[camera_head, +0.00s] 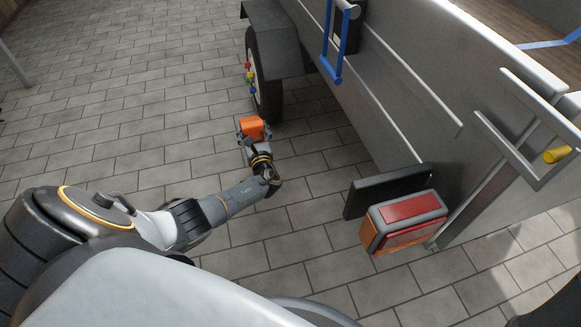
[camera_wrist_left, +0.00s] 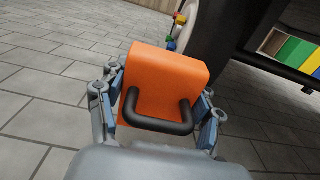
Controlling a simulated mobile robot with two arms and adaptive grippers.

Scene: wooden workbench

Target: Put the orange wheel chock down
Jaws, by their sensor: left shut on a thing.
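The orange wheel chock (camera_head: 252,127) is in my left gripper (camera_head: 253,137), near the trailer wheel (camera_head: 265,80). In the left wrist view the chock (camera_wrist_left: 166,78) fills the space between the two fingers of the gripper (camera_wrist_left: 158,108), which is shut on it. Its black handle (camera_wrist_left: 158,124) faces the camera. The tyre (camera_wrist_left: 215,62) stands just beyond the chock, to the right. Whether the chock touches the floor cannot be told. My right gripper is not in view.
The grey trailer (camera_head: 400,90) runs along the right, with a red and orange tail light (camera_head: 410,215) and a dark plate (camera_head: 385,190) at its near corner. Coloured wheel nuts (camera_head: 250,77) show on the wheel. The paved floor (camera_head: 120,110) on the left is clear.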

